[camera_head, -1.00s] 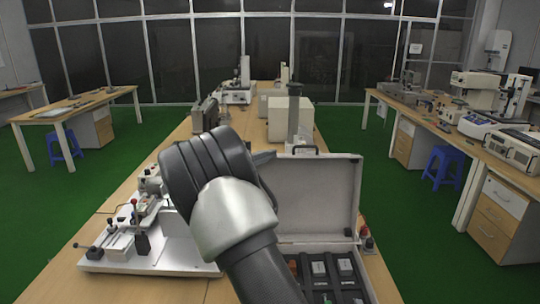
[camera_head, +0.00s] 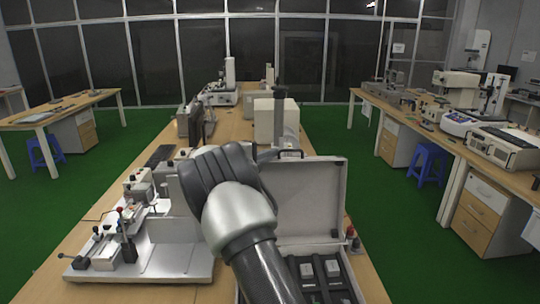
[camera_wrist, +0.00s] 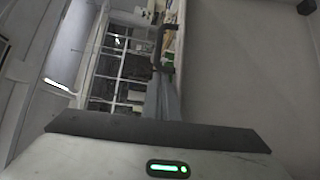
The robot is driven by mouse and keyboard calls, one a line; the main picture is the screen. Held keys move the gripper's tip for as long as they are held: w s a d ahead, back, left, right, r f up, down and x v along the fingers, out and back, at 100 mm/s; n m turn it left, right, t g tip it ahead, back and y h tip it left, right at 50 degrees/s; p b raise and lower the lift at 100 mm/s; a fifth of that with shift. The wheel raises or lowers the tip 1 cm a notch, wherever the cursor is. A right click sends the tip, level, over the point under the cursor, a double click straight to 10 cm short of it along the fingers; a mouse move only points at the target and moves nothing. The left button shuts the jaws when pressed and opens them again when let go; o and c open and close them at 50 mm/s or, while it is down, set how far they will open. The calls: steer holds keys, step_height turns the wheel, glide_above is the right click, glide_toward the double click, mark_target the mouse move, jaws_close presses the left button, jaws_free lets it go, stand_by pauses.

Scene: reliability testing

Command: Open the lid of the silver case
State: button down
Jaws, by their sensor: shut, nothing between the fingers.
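The silver case stands on the long central bench with its lid (camera_head: 312,200) raised, roughly upright; the pale grey lining faces me. In the wrist view, the shut, empty fingers (camera_wrist: 163,82) are beside the lid's grey inner surface (camera_wrist: 240,70). I cannot tell whether they touch it.
A white-based device with levers (camera_head: 150,245) stands left of the case, close to my arm. A small red-topped part (camera_head: 352,238) is just right of the case. A beige box (camera_head: 276,122) and a grey column (camera_head: 280,115) stand behind the lid.

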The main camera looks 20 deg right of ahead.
steer(key=b, duration=0.1)
steer(key=s+b, duration=0.1)
steer(key=b, duration=0.1)
steer(key=shift+s+a+f, duration=0.1)
steer(key=shift+a+f, duration=0.2)
steer(key=s+a+r+m+t+h+b, duration=0.1)
steer(key=s+a+m+h+b, duration=0.1)
steer(key=s+b, duration=0.8)
steer(key=shift+s+a+r+m+h+b, duration=0.2)
steer(key=shift+a+r+m+h+b, duration=0.15)
steer(key=shift+b, duration=2.9)
steer(key=shift+f, duration=0.15)
